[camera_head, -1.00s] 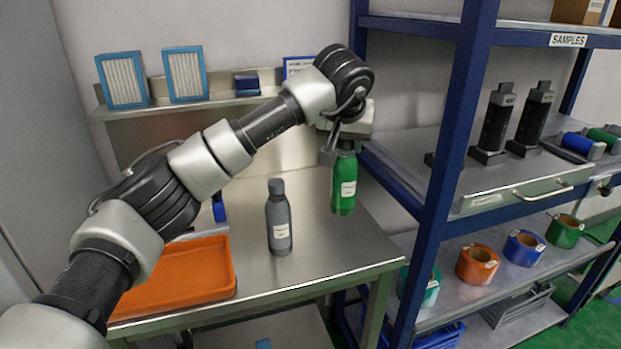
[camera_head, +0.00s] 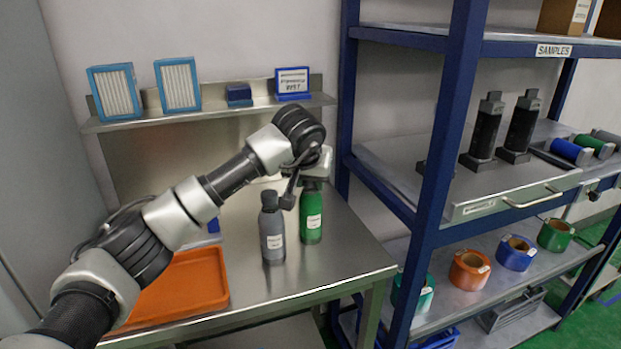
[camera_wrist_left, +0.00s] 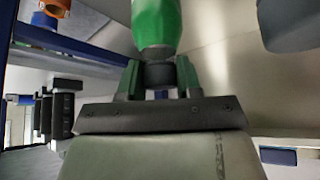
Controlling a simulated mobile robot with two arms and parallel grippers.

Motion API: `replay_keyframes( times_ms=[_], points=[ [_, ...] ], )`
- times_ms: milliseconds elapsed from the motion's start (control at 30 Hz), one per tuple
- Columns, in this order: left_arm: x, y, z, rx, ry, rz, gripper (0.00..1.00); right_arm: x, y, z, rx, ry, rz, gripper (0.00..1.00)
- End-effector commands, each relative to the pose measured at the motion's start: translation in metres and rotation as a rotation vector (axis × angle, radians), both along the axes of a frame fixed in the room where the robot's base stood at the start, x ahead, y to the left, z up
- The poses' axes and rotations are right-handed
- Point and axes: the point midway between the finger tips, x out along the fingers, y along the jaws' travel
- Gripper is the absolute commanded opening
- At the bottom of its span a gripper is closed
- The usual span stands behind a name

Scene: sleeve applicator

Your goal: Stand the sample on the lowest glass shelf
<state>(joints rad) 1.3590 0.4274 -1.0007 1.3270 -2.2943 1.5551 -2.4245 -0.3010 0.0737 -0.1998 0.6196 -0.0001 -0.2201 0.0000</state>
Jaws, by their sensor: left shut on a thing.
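My left gripper (camera_head: 314,180) is shut on the cap of a green bottle (camera_head: 312,205) with a white label. It holds the bottle upright from above, just right of a grey bottle (camera_head: 272,230) that stands on the steel bench (camera_head: 300,278). I cannot tell whether the green bottle's base touches the bench. In the left wrist view, the gripper fingers (camera_wrist_left: 158,80) close on the dark cap below the green body (camera_wrist_left: 157,22). A blue rack (camera_head: 439,170) with a "SAMPLES" sign (camera_head: 553,51) stands at right; its shelves look metal, and no glass shelf is recognisable.
An orange tray (camera_head: 180,290) lies on the bench at left. The rack holds black stands (camera_head: 485,130), a drawer (camera_head: 510,200) and, lower down, several coloured rolls (camera_head: 469,268). A rack post rises right of the bench. A ledge with filters (camera_head: 115,92) runs behind.

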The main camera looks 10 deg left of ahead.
Motion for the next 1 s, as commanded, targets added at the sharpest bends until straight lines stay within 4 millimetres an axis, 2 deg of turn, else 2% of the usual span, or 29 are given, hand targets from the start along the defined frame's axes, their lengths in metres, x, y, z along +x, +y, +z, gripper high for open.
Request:
replay_keyframes(
  times_ms=[67,100,267,533,667,1000],
  points=[
    [0.0,0.0,-0.002,0.0,-0.002,0.0,0.0,0.0,-0.001,-0.001,-0.001,0.0,0.001,0.77],
    [0.0,0.0,-0.003,0.0,0.0,0.0,0.36,0.0,-0.002,-0.001,-0.002,0.0,0.001,0.77],
    [0.0,0.0,-0.003,0.0,0.0,0.0,0.6,0.0,-0.004,-0.001,-0.005,-0.001,0.003,0.77],
    [0.0,0.0,-0.002,0.0,0.0,0.0,0.6,0.001,-0.006,-0.001,-0.007,-0.002,0.003,0.77],
    [-0.003,0.0,0.006,-0.001,-0.002,-0.001,0.6,0.001,-0.006,-0.001,-0.007,-0.002,0.003,0.77],
    [-0.04,-0.001,0.064,0.0,-0.004,0.0,0.6,0.001,-0.006,-0.007,-0.007,-0.002,0.003,0.77]
  ],
)
